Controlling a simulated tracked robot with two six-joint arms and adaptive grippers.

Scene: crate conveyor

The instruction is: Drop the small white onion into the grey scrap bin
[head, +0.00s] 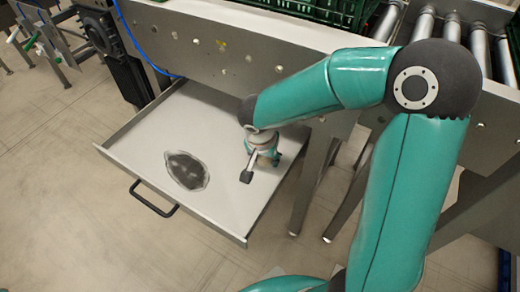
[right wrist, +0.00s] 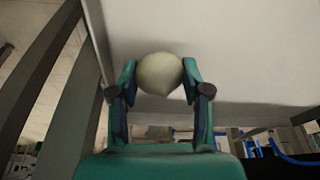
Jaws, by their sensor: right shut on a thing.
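My right gripper (head: 261,168) reaches down over the right part of a pulled-out light grey drawer (head: 225,205) under the conveyor. In the right wrist view the small white onion (right wrist: 159,74) sits between the two fingers of my right gripper (right wrist: 159,80), which is shut on it. The onion is hidden by the gripper in the head view. A pale surface lies behind the onion in the wrist view. I see nothing that I can surely call the grey scrap bin. My left gripper is not in view.
A dark mottled oval (head: 186,170) with a pale rim lies in the drawer, left of my gripper. The drawer has a black handle (head: 153,200) at its front. Green crates (head: 320,10) stand on the conveyor above. Metal legs (head: 312,180) stand right of the drawer.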

